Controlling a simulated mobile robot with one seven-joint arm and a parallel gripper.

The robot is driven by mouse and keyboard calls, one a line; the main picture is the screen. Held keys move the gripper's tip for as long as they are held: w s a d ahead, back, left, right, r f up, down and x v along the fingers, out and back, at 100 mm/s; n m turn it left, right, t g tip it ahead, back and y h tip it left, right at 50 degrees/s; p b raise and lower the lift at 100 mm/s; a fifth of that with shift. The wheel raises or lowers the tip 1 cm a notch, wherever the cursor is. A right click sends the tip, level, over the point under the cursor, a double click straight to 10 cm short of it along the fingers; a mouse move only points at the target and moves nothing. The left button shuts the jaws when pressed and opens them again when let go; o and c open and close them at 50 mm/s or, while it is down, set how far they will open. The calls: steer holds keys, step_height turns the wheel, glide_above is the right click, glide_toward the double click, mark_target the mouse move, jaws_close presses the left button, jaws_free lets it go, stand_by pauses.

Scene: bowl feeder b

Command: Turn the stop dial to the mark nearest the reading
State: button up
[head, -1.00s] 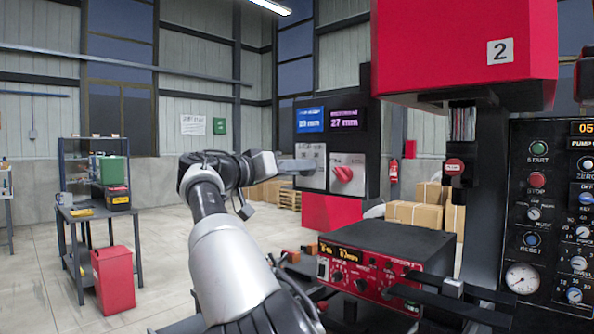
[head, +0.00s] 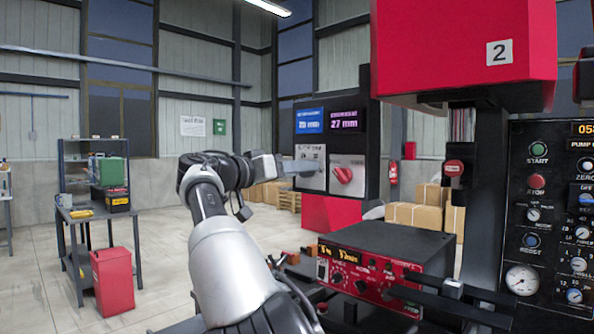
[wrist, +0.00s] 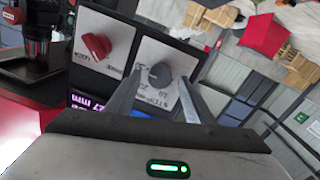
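The control panel has two dials on pale plates. A dark grey dial (wrist: 160,74), apparently the stop dial, is on one plate; its printed label is too small to read surely. In the head view this left plate (head: 310,152) is partly covered by my gripper (head: 299,167). A red dial (head: 343,175) is on the right plate; it also shows in the wrist view (wrist: 97,45). My gripper (wrist: 159,77) is open, its fingers on either side of the grey dial with gaps visible. Contact cannot be told.
Above the dials are a blue display (head: 309,120), its number unclear, and a purple display (head: 344,120) reading 27 mm. A red-fronted box (head: 370,282) stands below right. The red machine housing (head: 465,45) overhangs at right.

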steer(key=shift+a, duration=0.1)
steer(key=v, duration=1.7)
steer(key=shift+s, duration=0.1)
